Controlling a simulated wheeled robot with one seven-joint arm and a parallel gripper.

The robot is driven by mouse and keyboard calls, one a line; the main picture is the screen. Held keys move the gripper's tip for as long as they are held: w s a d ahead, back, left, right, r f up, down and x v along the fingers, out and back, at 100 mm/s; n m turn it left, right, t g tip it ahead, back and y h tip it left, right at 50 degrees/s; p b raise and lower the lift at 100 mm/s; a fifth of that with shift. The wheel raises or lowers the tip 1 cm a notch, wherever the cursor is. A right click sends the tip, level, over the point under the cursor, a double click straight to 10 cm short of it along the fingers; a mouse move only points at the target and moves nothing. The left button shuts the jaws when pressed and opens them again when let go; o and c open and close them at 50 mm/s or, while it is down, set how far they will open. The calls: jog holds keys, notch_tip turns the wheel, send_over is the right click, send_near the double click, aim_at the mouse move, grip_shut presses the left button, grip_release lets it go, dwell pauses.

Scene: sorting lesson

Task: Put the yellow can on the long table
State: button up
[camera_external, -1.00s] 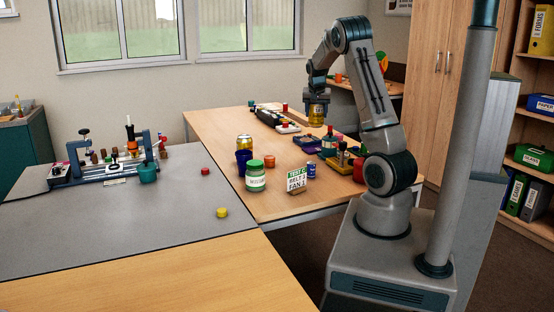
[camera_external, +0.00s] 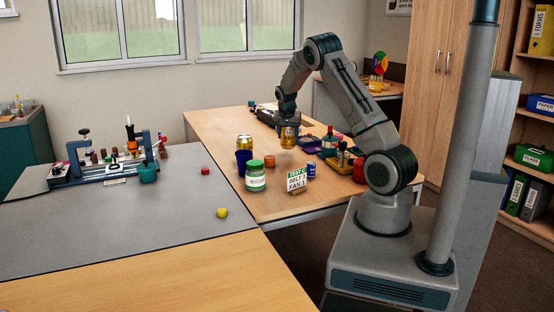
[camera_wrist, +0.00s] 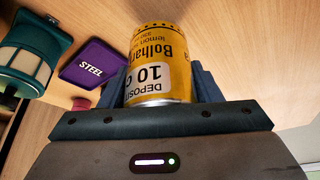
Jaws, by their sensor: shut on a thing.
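My gripper (camera_external: 288,118) is shut on a yellow can (camera_external: 289,137), which is upright below the fingers over the long wooden table (camera_external: 220,124). In the wrist view, the yellow can (camera_wrist: 162,60) has a white label with dark print and sits between the two blue-grey fingers. Bare tabletop shows around it. I cannot tell whether its base touches the table.
A purple STEEL tray (camera_wrist: 92,62) and a teal-and-cream container (camera_wrist: 22,58) are left of the held can in the wrist view. A green-lidded jar (camera_external: 255,178), an orange item (camera_external: 269,161) and a sign (camera_external: 297,180) stand nearer the front. Bare wood lies left of the can.

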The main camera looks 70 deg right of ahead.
aim_at(288, 140)
jog(key=shift+f, duration=1.65)
jog(key=o, duration=0.9)
jog(key=shift+a+r, duration=0.1)
jog(key=shift+r, duration=0.45)
jog(key=v, duration=1.1)
jog(key=shift+s+a+r, duration=0.1)
jog(key=shift+a, duration=0.1)
